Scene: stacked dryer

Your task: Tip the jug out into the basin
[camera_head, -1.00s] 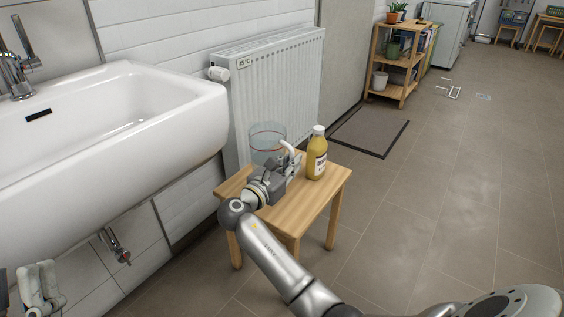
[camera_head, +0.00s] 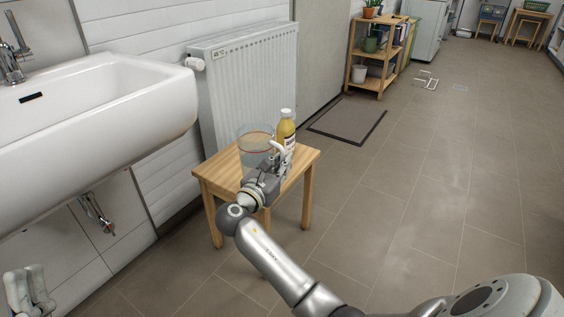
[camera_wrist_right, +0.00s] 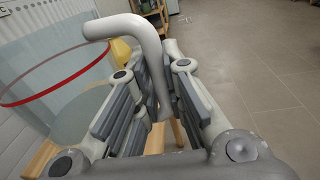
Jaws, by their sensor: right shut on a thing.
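The jug (camera_head: 256,136) is clear with a red band and a pale handle. It appears upright over the wooden stool; I cannot tell whether its base touches the top. My right gripper (camera_head: 276,166) is shut on the handle (camera_wrist_right: 126,26), which passes between its fingers in the right wrist view. The jug's clear wall (camera_wrist_right: 50,75) fills the left of that view. I cannot make out how much is inside. The white basin (camera_head: 120,105) is on the wall to the left, apart from the jug. My left gripper (camera_head: 28,290) is at the lower left; its fingers are unclear.
A yellow bottle with a white cap (camera_head: 287,126) stands on the stool (camera_head: 308,158), close behind the jug. A white radiator (camera_head: 245,85) is on the wall behind. A tap (camera_head: 12,65) is at the basin's back. Open floor (camera_head: 400,200) lies to the right.

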